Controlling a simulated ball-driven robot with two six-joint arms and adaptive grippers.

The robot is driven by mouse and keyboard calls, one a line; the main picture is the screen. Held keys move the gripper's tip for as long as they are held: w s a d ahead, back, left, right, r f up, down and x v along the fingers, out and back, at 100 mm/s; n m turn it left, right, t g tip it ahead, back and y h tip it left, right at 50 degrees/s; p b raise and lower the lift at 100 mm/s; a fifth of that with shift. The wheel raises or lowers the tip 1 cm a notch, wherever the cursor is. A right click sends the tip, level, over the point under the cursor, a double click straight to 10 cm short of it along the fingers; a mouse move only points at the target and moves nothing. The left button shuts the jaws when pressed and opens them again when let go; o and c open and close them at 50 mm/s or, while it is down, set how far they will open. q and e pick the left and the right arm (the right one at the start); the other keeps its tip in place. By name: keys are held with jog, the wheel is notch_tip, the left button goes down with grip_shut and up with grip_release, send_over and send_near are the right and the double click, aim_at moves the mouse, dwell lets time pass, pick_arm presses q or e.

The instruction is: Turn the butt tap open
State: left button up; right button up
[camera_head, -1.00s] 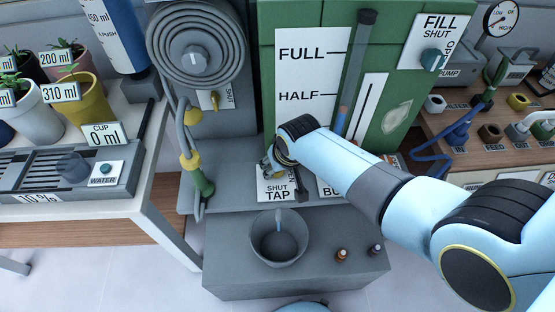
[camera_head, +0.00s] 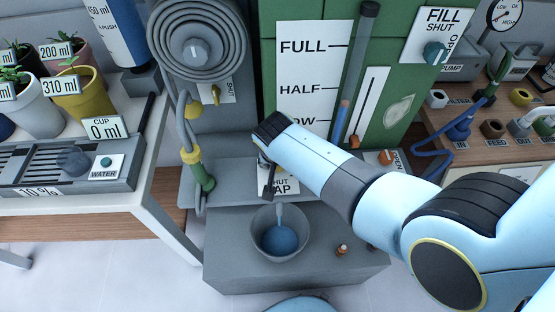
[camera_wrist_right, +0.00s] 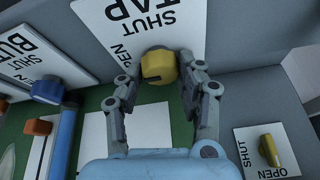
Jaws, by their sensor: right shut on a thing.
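My right gripper (camera_head: 264,162) reaches to the front of the green butt (camera_head: 390,75), at the TAP label (camera_head: 280,190). In the right wrist view, its two fingers (camera_wrist_right: 158,80) are shut around the yellow tap knob (camera_wrist_right: 160,66), one on each side. The knob's dark slot points left in that view, towards the OPEN side of the label. The knob is mostly hidden by my gripper in the head view. Below it, a thin stream falls from the spout (camera_head: 269,188) into a grey bucket (camera_head: 262,252), which holds blue water (camera_head: 279,239). My left gripper is not in view.
A plant bench is at left and a wooden bench (camera_head: 480,150) at right.

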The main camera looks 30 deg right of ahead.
jog(key=shift+a, duration=0.1)
jog(key=o, duration=0.9)
jog(key=shift+c, duration=0.2)
notch_tip(320, 180, up, 10)
